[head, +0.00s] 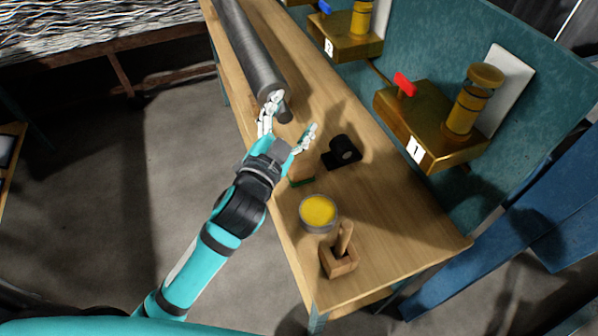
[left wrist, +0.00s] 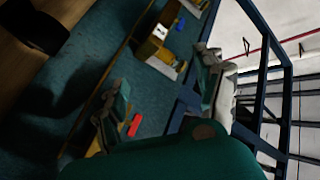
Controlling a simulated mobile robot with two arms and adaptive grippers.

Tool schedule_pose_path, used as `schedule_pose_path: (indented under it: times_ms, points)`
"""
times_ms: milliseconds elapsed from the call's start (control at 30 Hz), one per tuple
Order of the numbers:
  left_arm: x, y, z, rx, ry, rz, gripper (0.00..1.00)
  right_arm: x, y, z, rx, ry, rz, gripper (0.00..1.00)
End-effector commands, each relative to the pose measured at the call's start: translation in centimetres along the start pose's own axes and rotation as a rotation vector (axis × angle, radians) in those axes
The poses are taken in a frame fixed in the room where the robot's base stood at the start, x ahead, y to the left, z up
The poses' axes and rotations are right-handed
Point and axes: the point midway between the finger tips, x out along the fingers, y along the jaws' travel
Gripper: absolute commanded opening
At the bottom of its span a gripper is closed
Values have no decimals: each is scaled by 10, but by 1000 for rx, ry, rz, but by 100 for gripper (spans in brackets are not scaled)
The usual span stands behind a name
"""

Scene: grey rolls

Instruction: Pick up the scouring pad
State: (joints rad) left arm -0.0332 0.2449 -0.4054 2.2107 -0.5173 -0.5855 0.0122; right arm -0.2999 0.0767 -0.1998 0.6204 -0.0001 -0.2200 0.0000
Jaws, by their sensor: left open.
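What looks like the scouring pad (head: 302,182), a small block with a green lower edge, lies on the wooden bench near its front edge in the head view. My left forearm and hand partly cover it. My left gripper (head: 292,114) is open above the bench, its fingers spread beyond the pad toward the grey roll. I see nothing between the fingers. In the left wrist view the open fingers (left wrist: 163,93) frame the teal back panel, and the pad is not visible. My right gripper is not in view.
A long grey roll (head: 247,45) lies at the bench's far end. A black object (head: 343,151), a tin with yellow contents (head: 318,212) and a wooden holder (head: 340,262) stand near the pad. Brass fixtures (head: 432,128) line the back panel. The bench's right front is clear.

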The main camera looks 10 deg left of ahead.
Motion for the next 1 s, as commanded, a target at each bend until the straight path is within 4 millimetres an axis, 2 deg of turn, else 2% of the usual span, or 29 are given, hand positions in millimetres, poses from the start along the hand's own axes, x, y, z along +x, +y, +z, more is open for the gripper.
schedule_pose_path:
  times_ms: [33,67,100,200,267,300,367,400,467,533,633,733,800,933,967,1000]
  points:
    - [12,-5,-37,73,139,-23,71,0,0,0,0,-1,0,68]
    - [16,-7,-60,124,232,-35,71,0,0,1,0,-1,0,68]
    - [19,-5,-94,200,365,-48,71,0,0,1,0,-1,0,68]
    - [10,14,-173,429,723,-53,71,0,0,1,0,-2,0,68]
    - [-4,34,-207,581,931,-34,71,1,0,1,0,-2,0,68]
    - [-15,51,-223,689,1065,-10,71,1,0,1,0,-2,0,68]
    - [-31,79,-234,859,1252,43,71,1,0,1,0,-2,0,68]
    - [-40,97,-234,978,1369,92,71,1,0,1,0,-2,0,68]
    - [-50,120,-222,1156,1517,182,71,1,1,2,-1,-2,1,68]
    - [-55,138,-198,1353,1651,307,71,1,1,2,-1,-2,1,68]
    - [-48,144,-147,1641,1780,541,71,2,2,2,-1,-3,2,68]
    - [-30,121,-87,1928,1814,855,71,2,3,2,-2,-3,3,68]
    - [-16,91,-52,2085,1777,1081,71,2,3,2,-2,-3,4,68]
    - [0,36,-13,2255,1653,1413,71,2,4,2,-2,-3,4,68]
    - [2,27,-8,-2250,-1613,-1450,71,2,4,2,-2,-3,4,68]
    - [4,17,-4,-2233,-1558,-1481,71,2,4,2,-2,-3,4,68]
